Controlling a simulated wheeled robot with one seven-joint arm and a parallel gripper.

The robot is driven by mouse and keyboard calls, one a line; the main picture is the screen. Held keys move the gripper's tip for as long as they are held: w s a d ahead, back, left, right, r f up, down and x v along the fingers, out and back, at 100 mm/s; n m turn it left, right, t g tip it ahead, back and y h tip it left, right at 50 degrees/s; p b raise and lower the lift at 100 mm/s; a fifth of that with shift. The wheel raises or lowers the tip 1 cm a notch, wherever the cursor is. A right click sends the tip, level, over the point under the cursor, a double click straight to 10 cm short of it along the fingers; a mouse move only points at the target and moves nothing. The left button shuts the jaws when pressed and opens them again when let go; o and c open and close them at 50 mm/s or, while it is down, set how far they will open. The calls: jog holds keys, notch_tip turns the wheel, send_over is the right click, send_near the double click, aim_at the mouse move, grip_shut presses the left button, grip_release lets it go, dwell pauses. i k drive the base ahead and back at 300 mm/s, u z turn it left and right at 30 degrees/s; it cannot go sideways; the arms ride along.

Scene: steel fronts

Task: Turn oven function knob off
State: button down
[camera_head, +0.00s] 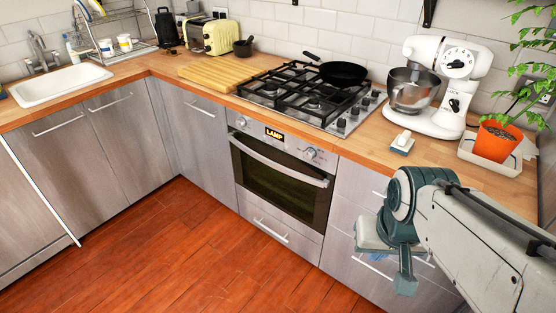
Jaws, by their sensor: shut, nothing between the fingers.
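The oven (280,175) is built into the steel fronts under the hob, with its door shut. Its control panel has a left knob (241,122), a lit display (274,134) reading "LAMP", and a right knob (311,153) with small marks around it. Which knob sets the function, and their exact pointer angles, are too small to tell. My gripper (405,284) is at the lower right, in front of the drawers and well right of the oven, touching neither knob. It looks shut and empty, partly hidden by my wrist.
The oven door handle (280,160) sticks out below the panel. A gas hob (305,95) with a black pan (343,73) is above. A stand mixer (436,85) and potted plant (494,142) stand on the right worktop. The wooden floor (170,245) before the oven is clear.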

aim_at(241, 123)
jog(key=u, duration=0.15)
jog(key=i, duration=0.3)
jog(key=u, duration=0.7)
jog(key=i, duration=1.65)
jog(key=z, duration=0.1)
